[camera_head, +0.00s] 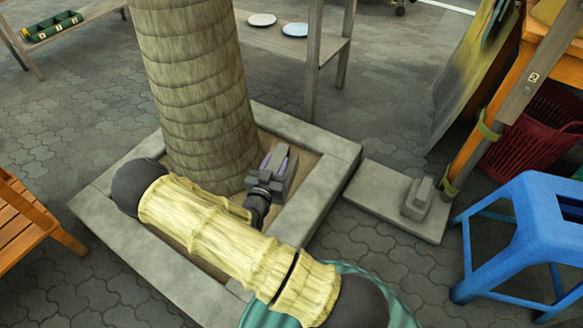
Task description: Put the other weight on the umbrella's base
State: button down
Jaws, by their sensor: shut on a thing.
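The umbrella's base (379,192) is a flat grey slab on the paving, right of the square planter. One grey weight (417,199) with a raised handle sits on its right part, near the foot of the pole. My arm reaches from the bottom over the planter. My gripper (273,167) is shut on the other weight (287,180), a grey block, right beside the trunk and inside the planter's rim. The gripper hides part of this weight. I cannot tell whether it touches the soil or hangs above it.
The planter's stone rim (333,190) lies between the held weight and the base. A thick palm trunk (200,90) stands left of the gripper. A blue stool (525,225) and a red basket (530,128) are at right. A wooden bench (30,220) is at left.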

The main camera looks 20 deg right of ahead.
jog(key=w+a+r+n+t+y+p, duration=0.1)
jog(key=a+r+n+t+y+p, duration=0.1)
jog(key=r, duration=0.4)
jog(key=w+a+r+n+t+y+p, duration=0.2)
jog(key=a+r+n+y+p, duration=0.1)
jog(key=r+p, duration=0.3)
jog(key=shift+a+r+y+p, duration=0.3)
jog(key=shift+a+y+p, duration=0.25)
jog(key=shift+y, duration=0.25)
jog(key=shift+w, duration=0.25)
